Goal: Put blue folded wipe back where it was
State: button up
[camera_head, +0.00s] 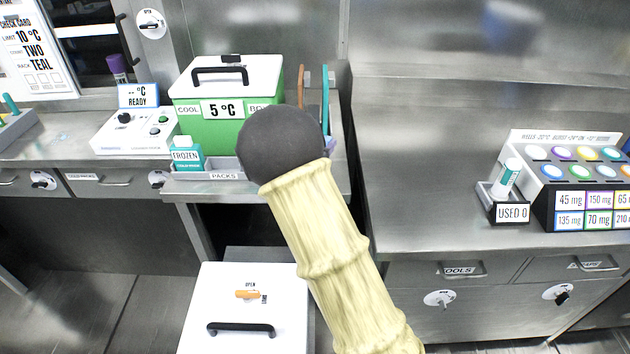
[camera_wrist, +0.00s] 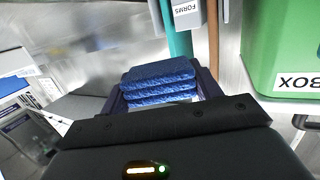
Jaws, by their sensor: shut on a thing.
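The blue folded wipe (camera_wrist: 158,72) shows in the wrist view as a stack of folded layers. My gripper (camera_wrist: 160,90) is shut on it, with one dark finger on each side. In the head view the wipe and the gripper fingers are hidden behind my own arm, which reaches toward the back counter beside the green cool box (camera_head: 222,135). What lies directly beneath the wipe is hidden.
The green box (camera_wrist: 285,45) stands at the right in the wrist view. A teal upright (camera_wrist: 174,32), a brown upright (camera_wrist: 213,35) and a grey FORMS holder (camera_wrist: 188,12) are just beyond the wipe. A white chest (camera_head: 245,300) stands low in front.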

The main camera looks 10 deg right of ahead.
jog(key=shift+r, duration=0.2)
jog(key=shift+f, duration=0.1)
notch_tip(320, 180, down, 6)
jog(key=shift+a+f+b, duration=0.1)
jog(key=shift+b, duration=0.3)
jog(key=shift+f+b, duration=0.3)
jog(key=shift+f, duration=1.55)
jog(key=shift+f, duration=0.15)
jog(key=o, duration=1)
